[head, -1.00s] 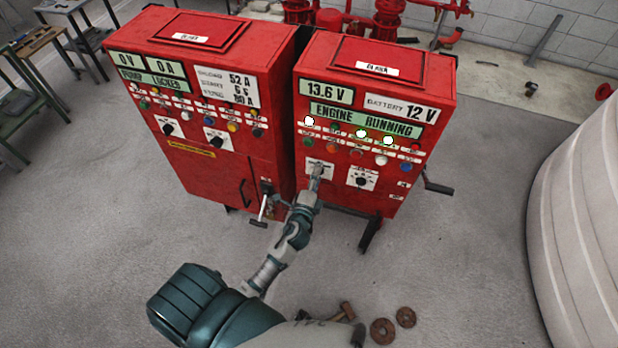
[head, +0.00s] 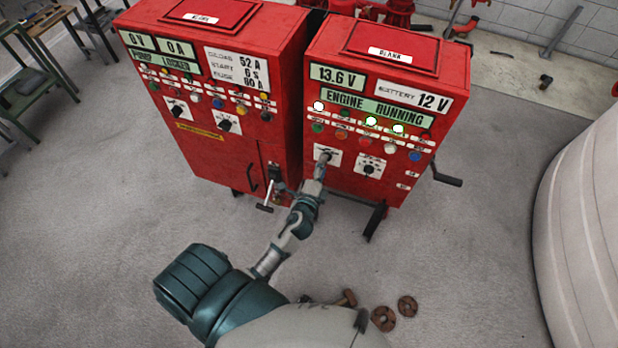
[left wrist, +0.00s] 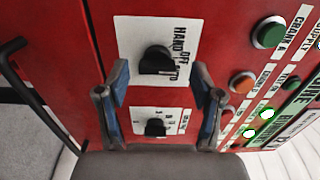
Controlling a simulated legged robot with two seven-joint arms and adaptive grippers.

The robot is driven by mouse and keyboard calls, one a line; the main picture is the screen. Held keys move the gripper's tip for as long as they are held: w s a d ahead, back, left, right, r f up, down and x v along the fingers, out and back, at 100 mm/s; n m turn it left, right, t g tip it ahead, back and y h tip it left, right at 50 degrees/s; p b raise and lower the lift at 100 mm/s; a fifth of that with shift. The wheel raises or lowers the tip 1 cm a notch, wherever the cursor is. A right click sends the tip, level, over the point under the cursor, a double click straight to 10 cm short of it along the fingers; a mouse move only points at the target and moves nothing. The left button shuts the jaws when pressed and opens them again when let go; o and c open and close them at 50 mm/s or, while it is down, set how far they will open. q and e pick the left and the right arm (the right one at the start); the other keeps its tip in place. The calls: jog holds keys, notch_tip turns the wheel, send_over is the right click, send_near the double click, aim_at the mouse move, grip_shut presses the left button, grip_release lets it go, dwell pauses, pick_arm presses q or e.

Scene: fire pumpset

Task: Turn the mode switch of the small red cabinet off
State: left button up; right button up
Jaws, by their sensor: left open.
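The small red cabinet (head: 385,60) is the right-hand one in the head view. Its mode switch is a black knob (left wrist: 155,60) on a white plate marked HAND, OFF and AUTO in the left wrist view. In the head view my gripper mostly covers the knob, but its plate (head: 335,157) shows. My left gripper (head: 323,158) is at this plate. In the left wrist view its open fingers (left wrist: 160,70) stand on either side of the knob, with gaps; I cannot tell whether they reach around it. My right gripper is not in view.
A second black knob (head: 369,169) sits right of the mode switch. Lit buttons (head: 370,121) are above. A larger red cabinet (head: 215,60) stands close on the left, with a lever (head: 267,195) low on its front. A crank handle (head: 447,178) juts out at the right.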

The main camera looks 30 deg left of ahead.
pick_arm(q)
jog(key=v, duration=1)
jog(key=shift+s, duration=0.3)
